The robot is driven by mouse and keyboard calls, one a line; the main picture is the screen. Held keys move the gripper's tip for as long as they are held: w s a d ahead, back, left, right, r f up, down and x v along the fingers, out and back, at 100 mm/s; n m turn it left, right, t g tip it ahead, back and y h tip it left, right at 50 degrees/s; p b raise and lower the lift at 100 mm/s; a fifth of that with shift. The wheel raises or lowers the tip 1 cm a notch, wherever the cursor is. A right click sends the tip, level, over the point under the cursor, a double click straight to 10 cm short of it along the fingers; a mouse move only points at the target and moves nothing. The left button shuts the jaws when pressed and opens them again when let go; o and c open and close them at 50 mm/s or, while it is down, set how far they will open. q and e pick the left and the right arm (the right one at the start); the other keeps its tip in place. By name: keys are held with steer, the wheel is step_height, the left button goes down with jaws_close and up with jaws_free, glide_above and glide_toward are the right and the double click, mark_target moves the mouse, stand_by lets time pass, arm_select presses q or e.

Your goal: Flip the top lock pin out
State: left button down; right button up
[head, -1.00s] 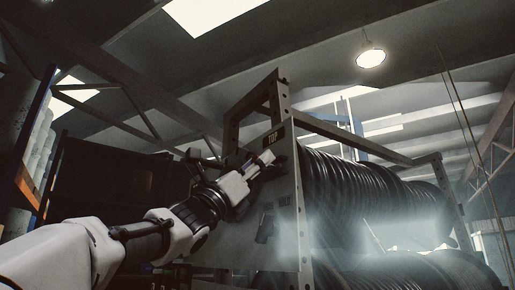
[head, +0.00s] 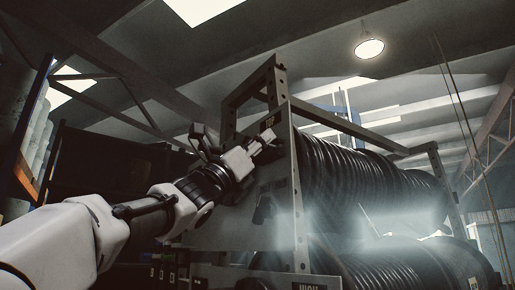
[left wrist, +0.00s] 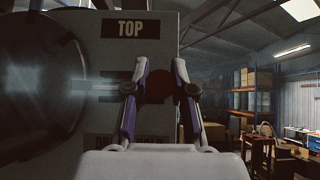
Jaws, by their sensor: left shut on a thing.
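The hose reel stand has a grey side plate (head: 225,225) with a black TOP label (head: 269,122) near its upper corner; the label also shows in the left wrist view (left wrist: 131,28). My left gripper (head: 266,142) is at this plate just below the label. In the left wrist view its fingers (left wrist: 159,76) are shut on a dark red round knob (left wrist: 159,88), which looks like the top lock pin. The fingers hide part of the pin, and I cannot tell how far it is turned. My right gripper is not in view.
Black hose coils (head: 360,195) fill the stand behind the plate. A dark handle-like part (head: 263,209) and a second, lower label sit under my left gripper. Shelves with boxes (left wrist: 252,80) stand well back in the left wrist view.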

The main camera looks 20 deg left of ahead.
arm_select(q)
steer(key=c, duration=1)
jaws_free()
steer(key=shift+d+f, duration=0.15)
steer(key=shift+o, duration=0.2)
steer(key=shift+s+d, duration=0.1)
steer(key=shift+d, duration=0.05)
